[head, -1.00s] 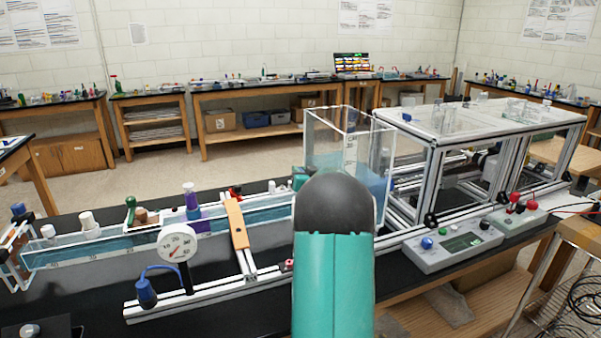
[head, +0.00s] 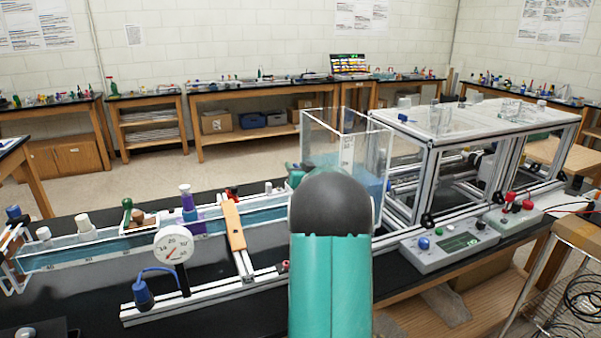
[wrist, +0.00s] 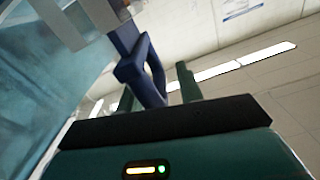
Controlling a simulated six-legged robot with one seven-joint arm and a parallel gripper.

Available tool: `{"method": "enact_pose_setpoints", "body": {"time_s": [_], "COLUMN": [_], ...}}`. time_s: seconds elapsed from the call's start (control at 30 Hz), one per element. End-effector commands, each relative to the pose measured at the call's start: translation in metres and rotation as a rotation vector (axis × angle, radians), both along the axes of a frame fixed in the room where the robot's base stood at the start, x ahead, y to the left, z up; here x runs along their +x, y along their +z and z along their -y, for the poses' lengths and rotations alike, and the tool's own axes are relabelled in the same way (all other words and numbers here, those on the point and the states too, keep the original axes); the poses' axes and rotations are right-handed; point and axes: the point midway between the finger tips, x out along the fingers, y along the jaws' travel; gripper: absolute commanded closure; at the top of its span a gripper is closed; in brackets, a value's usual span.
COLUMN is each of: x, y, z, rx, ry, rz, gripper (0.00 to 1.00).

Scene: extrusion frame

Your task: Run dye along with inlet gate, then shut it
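In the wrist view a dark blue looped handle (wrist: 146,72) stands between the two green fingers of my gripper (wrist: 156,76). The fingers are apart, with a gap between the handle and the right finger. I cannot tell whether the left finger touches it. The clear channel (head: 75,256) holds blue water and runs left from the clear tank (head: 347,150). A purple dye holder (head: 188,203) stands at the channel, with purple colour showing below it.
A round dial gauge (head: 174,245) stands in front of the channel, and an orange crosspiece (head: 234,225) spans it. A white-topped extrusion frame (head: 480,118) stands right of the tank. A control box (head: 450,243) with a display sits at the bench's front right.

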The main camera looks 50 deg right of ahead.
Motion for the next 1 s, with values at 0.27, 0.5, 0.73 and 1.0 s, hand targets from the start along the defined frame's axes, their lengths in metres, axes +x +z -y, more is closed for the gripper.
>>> {"method": "enact_pose_setpoints", "body": {"time_s": [0.27, 0.5, 0.73, 1.0], "x": [-0.036, -0.082, -0.112, -0.118], "y": [0.001, 0.001, 0.000, 0.000], "z": [-0.019, -0.047, -0.065, -0.069], "rx": [-0.001, 0.000, 0.000, 0.000], "ry": [-0.003, -0.003, 0.000, 0.000], "rz": [-0.001, 0.000, 0.001, 0.000], "gripper": [0.64, 0.64, 0.64, 0.64]}}
